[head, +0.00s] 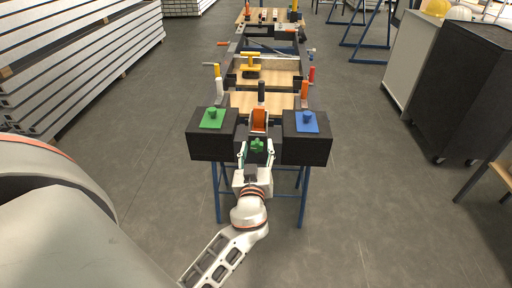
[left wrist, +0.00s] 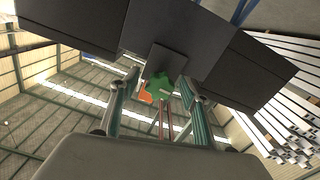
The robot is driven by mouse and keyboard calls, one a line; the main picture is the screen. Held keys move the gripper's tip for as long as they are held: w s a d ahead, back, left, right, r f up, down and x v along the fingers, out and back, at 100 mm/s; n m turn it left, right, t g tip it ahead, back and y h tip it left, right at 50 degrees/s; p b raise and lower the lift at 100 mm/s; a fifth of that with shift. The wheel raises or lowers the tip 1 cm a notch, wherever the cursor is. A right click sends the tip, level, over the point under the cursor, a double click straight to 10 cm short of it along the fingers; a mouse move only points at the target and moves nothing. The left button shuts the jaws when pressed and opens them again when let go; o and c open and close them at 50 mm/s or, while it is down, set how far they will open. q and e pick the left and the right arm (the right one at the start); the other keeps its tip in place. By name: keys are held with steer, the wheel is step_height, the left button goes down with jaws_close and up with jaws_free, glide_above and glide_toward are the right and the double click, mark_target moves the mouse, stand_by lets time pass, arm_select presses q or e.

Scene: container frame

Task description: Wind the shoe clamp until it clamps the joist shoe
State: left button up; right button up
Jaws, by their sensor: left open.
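A green star-shaped knob (head: 257,146) sits at the near end of the frame, between two dark blocks. It also shows in the left wrist view (left wrist: 158,86), in front of a dark plate (left wrist: 163,58). My left gripper (head: 256,153) is open, with one finger on either side of the knob. In the left wrist view both fingers (left wrist: 160,88) appear apart from it. An orange part (head: 259,121) stands just behind the knob, below a black handle (head: 261,91). I cannot tell which part is the joist shoe. My right gripper is not in view.
The right block (head: 306,151) carries a blue one (head: 307,122). Blue legs stand below. A dark cabinet (head: 470,95) is at right, stacked profiles (head: 75,60) at left. Floor between is clear.

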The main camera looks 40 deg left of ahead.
arm_select(q)
steer(key=shift+w+a, duration=0.15)
steer(key=shift+w, duration=0.05)
steer(key=c, duration=1.1)
